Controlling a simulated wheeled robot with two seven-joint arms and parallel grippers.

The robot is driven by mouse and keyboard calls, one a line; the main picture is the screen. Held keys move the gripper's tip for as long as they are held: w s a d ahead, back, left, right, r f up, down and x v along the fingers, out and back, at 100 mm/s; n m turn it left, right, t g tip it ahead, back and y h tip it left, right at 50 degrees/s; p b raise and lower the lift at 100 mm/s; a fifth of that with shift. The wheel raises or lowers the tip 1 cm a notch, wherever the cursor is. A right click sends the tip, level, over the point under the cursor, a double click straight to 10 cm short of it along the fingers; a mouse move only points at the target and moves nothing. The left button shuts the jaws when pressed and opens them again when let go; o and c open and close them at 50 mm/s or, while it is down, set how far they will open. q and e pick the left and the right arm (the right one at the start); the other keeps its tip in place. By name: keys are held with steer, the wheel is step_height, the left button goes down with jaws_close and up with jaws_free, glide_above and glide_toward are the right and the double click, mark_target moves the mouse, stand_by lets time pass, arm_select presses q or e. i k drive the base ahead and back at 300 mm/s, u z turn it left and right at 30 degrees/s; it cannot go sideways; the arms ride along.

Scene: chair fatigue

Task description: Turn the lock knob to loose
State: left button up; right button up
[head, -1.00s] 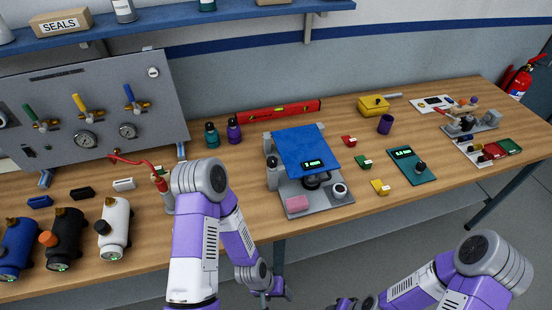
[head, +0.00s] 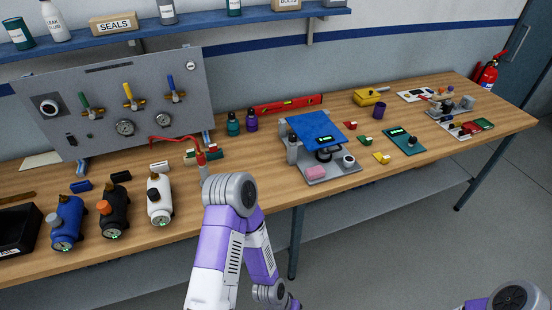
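A small rig with a tilted blue plate (head: 312,128) and a grey base (head: 325,172) stands on the bench right of centre. A round pale knob with a dark centre (head: 348,161) sits at the base's front right corner; whether it is the lock knob, and its setting, I cannot tell. A dark round part (head: 324,155) shows under the plate's front edge by a lit green display. My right gripper is out of view.
The wooden bench (head: 250,192) also carries a valve panel (head: 110,75), several canisters, a red spout (head: 200,158), a pink block (head: 316,172) and a green board (head: 403,139). A shelf (head: 170,30) hangs above. Floor is clear at the lower right.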

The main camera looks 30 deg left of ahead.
mark_target(292, 137)
steer(key=k, duration=0.35)
steer(key=u, duration=1)
